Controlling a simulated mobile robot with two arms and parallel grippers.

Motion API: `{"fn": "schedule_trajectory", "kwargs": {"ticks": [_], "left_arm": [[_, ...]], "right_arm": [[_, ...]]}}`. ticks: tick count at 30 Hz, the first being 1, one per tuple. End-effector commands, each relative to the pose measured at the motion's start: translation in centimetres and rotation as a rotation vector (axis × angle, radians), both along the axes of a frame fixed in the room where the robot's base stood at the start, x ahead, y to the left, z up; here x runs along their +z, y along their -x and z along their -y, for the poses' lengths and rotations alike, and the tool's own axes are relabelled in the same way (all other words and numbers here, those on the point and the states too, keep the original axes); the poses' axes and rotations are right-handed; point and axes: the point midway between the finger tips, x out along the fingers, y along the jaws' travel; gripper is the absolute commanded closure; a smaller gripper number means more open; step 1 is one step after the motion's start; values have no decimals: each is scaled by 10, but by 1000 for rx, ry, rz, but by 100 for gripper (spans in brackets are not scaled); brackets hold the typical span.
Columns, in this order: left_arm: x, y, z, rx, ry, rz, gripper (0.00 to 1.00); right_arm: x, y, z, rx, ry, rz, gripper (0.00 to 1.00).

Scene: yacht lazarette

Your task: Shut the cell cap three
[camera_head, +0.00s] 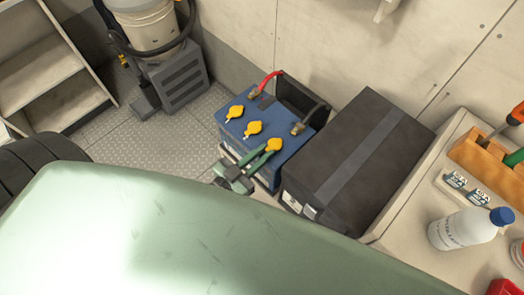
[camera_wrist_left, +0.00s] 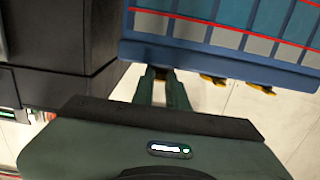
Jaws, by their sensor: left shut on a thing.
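The blue battery (camera_head: 238,118) stands on the floor, with three yellow cell caps in a row along its top. The caps are the left one (camera_head: 235,111), the middle one (camera_head: 253,128) and the right one (camera_head: 274,144), nearest my gripper. My left gripper (camera_head: 268,149) reaches up to the right cap with its fingers shut on it. In the left wrist view the fingers (camera_wrist_left: 162,88) meet the battery's edge (camera_wrist_left: 215,62), and the gripped cap is hidden there. The other two caps (camera_wrist_left: 212,80) show beside it. The right gripper is not in view.
A black box (camera_head: 355,165) stands close to the right of the battery. Red and black cable ends (camera_head: 266,80) rise at its back. A bench (camera_head: 470,262) at the right holds a white bottle (camera_head: 462,229). Patterned floor (camera_head: 190,125) lies left of the battery.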

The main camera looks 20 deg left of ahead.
Motion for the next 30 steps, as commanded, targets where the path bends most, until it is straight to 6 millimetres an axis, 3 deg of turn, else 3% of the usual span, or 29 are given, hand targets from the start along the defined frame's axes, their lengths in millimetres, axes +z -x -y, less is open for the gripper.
{"fn": "schedule_trajectory", "kwargs": {"ticks": [10, 11, 12, 13, 23, 30], "left_arm": [[0, -1, 0, 1, 0, 1, 100], [0, -1, 0, 1, 0, 1, 77], [0, -1, 0, 1, 0, 1, 66], [0, -1, 0, 1, 0, 1, 64], [0, 2, -1, 0, 1, 0, 64], [-1, 35, -12, 0, 0, -3, 64]], "right_arm": [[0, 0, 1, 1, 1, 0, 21], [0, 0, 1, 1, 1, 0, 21], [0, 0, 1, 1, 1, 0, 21], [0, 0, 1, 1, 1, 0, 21], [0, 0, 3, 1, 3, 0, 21], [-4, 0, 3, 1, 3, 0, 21]]}}
